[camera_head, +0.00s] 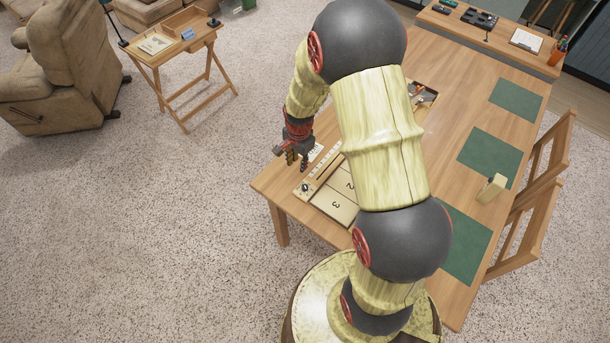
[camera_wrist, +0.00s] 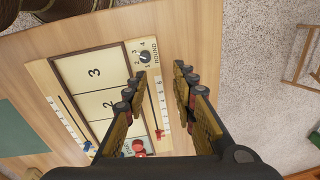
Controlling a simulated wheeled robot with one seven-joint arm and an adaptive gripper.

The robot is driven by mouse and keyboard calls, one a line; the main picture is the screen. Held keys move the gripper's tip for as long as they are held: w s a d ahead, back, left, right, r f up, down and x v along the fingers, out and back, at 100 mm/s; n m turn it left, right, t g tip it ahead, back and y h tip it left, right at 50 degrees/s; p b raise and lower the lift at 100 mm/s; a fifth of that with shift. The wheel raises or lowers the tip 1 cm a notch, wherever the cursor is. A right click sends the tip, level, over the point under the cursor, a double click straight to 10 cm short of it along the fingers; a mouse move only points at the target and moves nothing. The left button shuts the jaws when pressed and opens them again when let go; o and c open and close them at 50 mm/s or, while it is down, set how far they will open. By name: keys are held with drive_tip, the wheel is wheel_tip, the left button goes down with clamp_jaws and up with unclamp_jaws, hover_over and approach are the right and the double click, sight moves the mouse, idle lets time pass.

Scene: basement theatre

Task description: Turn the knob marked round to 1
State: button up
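The round knob (camera_wrist: 145,57) is a small dark dial at the corner of a wooden game board (camera_wrist: 44,72), with numbers around it and the word ROUND beside it. The knob also shows in the head view (camera_head: 305,187) at the board's near left corner. My gripper (camera_wrist: 160,73) is open and empty, its two fingers spread apart. In the wrist view the knob lies just beyond and left of the fingertips, untouched. In the head view my gripper (camera_head: 297,161) hangs above the table's left edge, near the knob.
The board has numbered panels, side scales, a red marker (camera_wrist: 158,134) and a blue marker (camera_wrist: 88,148). Red pieces (camera_wrist: 138,148) lie near my gripper's base. Green mats (camera_head: 490,153) and a small pale block (camera_head: 492,187) are on the table's right. Open carpet lies left.

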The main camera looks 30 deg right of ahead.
sight(305, 186)
drive_tip(key=f+m, duration=0.1)
drive_tip(key=f, duration=0.1)
drive_tip(key=s+d+f+m+p, duration=0.1)
drive_tip(key=f, duration=0.1)
drive_tip(key=f+p, duration=0.1)
drive_tip(key=f, duration=0.1)
drive_tip(key=shift+s+d+f+m+g, duration=0.3)
drive_tip(key=shift+s+d+m+g, duration=0.05)
drive_tip(key=shift+d+m+g, duration=0.05)
wheel_tip(305, 186, down, 8)
drive_tip(key=shift+r, duration=0.1)
drive_tip(key=shift+c, duration=1)
clamp_jaws()
